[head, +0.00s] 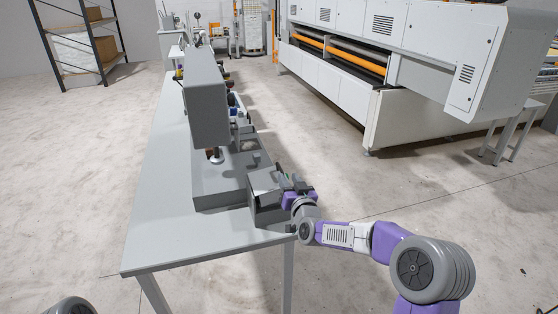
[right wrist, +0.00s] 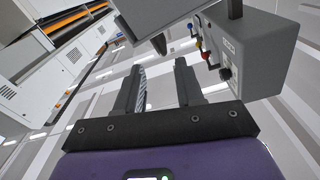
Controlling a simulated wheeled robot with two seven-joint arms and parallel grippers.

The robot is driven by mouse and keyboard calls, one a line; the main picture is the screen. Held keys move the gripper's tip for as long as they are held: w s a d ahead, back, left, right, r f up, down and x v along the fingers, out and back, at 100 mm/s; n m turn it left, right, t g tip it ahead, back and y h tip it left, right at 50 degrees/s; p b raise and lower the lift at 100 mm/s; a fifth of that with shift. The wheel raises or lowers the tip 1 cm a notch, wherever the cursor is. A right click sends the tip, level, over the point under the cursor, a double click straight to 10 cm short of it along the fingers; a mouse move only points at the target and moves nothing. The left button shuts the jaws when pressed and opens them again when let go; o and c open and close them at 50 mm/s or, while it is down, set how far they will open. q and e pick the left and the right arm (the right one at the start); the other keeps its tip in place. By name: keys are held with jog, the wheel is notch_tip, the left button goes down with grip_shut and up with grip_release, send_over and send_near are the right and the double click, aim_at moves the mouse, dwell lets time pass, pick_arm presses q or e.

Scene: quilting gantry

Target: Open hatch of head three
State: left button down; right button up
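A grey quilting machine (head: 206,100) with a long upper arm stands on the long table. A grey box with a panel (head: 264,182) sits at its near right corner. I cannot tell which part is head three or its hatch. My right gripper (head: 283,184) is at the right side of this box, and its fingertips are partly hidden in the head view. In the right wrist view my right gripper (right wrist: 160,78) is open, with nothing between its fingers. A grey panel (right wrist: 165,14) lies beyond the fingertips, apparently apart from them. My left gripper is out of view.
A grey control box with coloured knobs (right wrist: 240,55) is close by at the upper right of the right wrist view. The table (head: 163,220) is clear left of the machine. A large white machine (head: 345,75) stands across the aisle. A shelf rack (head: 78,40) is far left.

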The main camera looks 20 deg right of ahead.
aim_at(269, 181)
jog(key=shift+w+f, duration=0.9)
jog(key=shift+w, duration=0.2)
jog(key=shift+a+r, duration=0.1)
jog(key=shift+r, duration=0.1)
jog(key=shift+w+r, duration=0.1)
jog(key=shift+w, duration=0.2)
jog(key=w, duration=0.3)
jog(key=shift+w+a+f, duration=0.1)
jog(key=shift+w+f, duration=0.1)
jog(key=shift+w, duration=0.75)
jog(key=shift+r, duration=0.4)
jog(key=shift+r, duration=0.1)
grip_shut()
